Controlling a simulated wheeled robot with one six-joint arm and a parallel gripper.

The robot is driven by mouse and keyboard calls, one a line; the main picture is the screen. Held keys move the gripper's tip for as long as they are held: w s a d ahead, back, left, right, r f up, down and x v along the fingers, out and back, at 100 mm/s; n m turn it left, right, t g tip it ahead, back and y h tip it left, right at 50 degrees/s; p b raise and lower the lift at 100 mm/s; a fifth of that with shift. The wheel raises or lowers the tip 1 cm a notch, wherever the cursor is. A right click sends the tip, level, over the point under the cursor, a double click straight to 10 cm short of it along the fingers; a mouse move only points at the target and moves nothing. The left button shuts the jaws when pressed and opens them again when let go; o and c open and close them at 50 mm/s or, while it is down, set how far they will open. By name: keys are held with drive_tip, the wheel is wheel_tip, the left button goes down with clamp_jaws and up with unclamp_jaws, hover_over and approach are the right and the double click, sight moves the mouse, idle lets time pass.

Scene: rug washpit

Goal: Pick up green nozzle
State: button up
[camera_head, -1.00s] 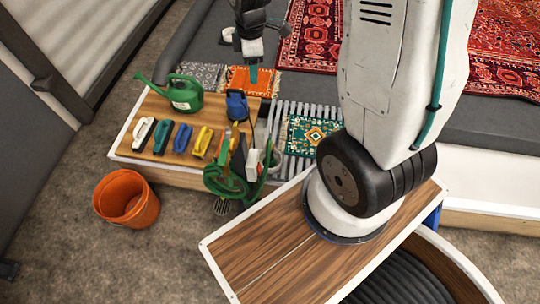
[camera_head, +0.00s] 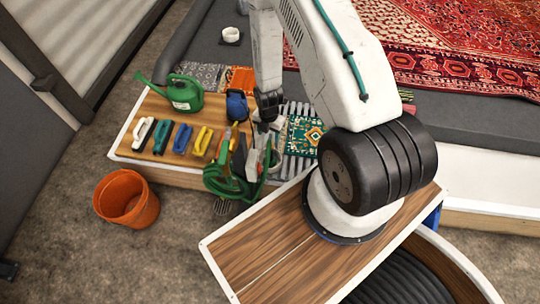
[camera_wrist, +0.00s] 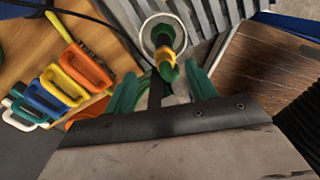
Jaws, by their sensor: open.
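The green nozzle (camera_wrist: 168,72), with a yellow-orange band, shows in the wrist view in front of a pale round ring (camera_wrist: 152,24). My gripper (camera_wrist: 162,80) is open, its teal fingers apart on either side of the nozzle's near end. I cannot tell whether either finger touches it. The nozzle cannot be made out there.
Several coloured-handled brushes (camera_head: 182,138) lie in a row on the bench (camera_head: 158,108). An orange bucket (camera_head: 125,198) is on the floor.

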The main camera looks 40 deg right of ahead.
sight(269, 142)
drive_tip(key=f, duration=0.7)
drive_tip(key=shift+s+a+f, duration=0.15)
drive_tip(key=shift+s+f, duration=0.25)
drive_tip(key=shift+c, duration=0.4)
drive_tip(key=c, duration=0.9)
